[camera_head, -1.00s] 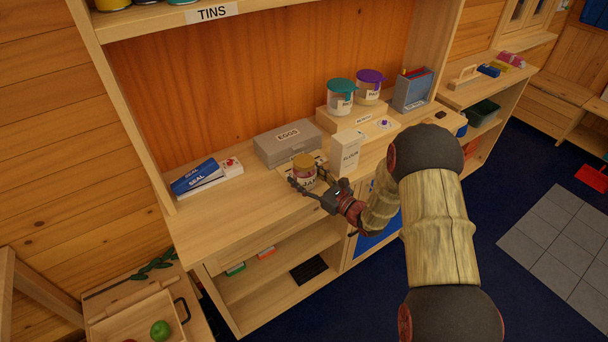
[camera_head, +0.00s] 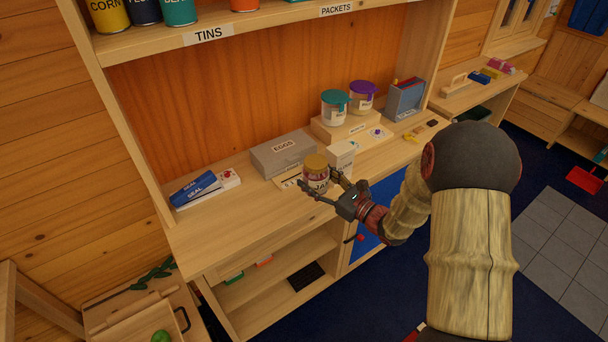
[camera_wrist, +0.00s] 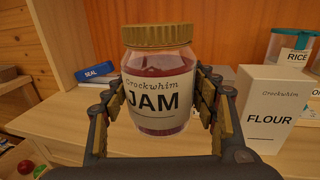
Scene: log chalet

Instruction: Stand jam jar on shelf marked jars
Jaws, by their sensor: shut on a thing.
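The jam jar (camera_head: 316,176) has a gold lid, dark red jam and a white label. It also fills the middle of the wrist view (camera_wrist: 158,85), upright and facing me. My gripper (camera_head: 324,190) is shut on it, with a finger on each side; the fingers also show in the wrist view (camera_wrist: 160,112). The jar is in front of the eggs box; I cannot tell exactly how far it is above the counter (camera_head: 230,230). The shelf above carries TINS (camera_head: 208,34) and PACKETS (camera_head: 336,9) labels. No JARS label is readable.
A grey eggs box (camera_head: 284,152) and a white flour box (camera_head: 341,155) stand close to the jar. Lidded canisters, teal (camera_head: 334,107) and purple (camera_head: 362,97), stand on a riser behind. The counter's front left is clear.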

